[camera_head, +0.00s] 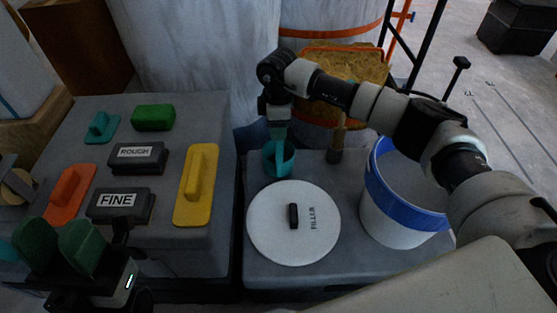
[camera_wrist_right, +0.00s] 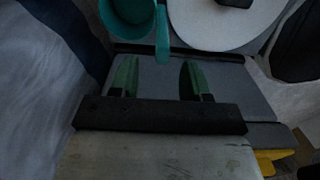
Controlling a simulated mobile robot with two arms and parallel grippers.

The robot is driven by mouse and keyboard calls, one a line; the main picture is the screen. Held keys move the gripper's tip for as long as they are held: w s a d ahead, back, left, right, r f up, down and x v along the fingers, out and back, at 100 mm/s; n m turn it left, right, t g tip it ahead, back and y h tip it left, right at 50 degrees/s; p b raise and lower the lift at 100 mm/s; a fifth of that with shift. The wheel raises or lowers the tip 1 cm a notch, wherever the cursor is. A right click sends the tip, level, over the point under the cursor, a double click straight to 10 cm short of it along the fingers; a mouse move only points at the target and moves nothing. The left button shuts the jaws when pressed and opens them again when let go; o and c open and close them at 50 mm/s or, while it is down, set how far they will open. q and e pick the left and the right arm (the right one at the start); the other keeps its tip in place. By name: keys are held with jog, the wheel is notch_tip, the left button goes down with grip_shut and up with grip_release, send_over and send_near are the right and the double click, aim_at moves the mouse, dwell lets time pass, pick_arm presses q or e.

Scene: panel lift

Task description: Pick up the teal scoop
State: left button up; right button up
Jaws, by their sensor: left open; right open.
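The teal scoop (camera_head: 279,160) stands on the dark grey surface behind the white lid, with its handle raised. In the right wrist view the scoop (camera_wrist_right: 129,10) is at the top edge, partly cut off, with its handle (camera_wrist_right: 162,35) pointing down the picture. My right gripper (camera_head: 279,125) is above the scoop in the head view. In the right wrist view its two green fingers (camera_wrist_right: 159,77) are apart with nothing between them, and the handle end shows just beyond them. My left gripper (camera_head: 60,246) is open and empty at the lower left, far from the scoop.
The white FILLER lid (camera_head: 293,232) lies just in front of the scoop. A white bucket with a blue band (camera_head: 407,207) stands to the right. A brush-like tool (camera_head: 336,145) stands beside the scoop. Yellow (camera_head: 196,186) and orange (camera_head: 69,196) floats and ROUGH and FINE blocks lie left.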

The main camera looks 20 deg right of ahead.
aim_at(279, 147)
notch_tip(279, 147, down, 6)
jog(key=b, duration=0.3)
jog(key=shift+a+f, duration=0.2)
jog(key=shift+s, duration=0.1)
jog(key=shift+c, duration=0.3)
grip_shut()
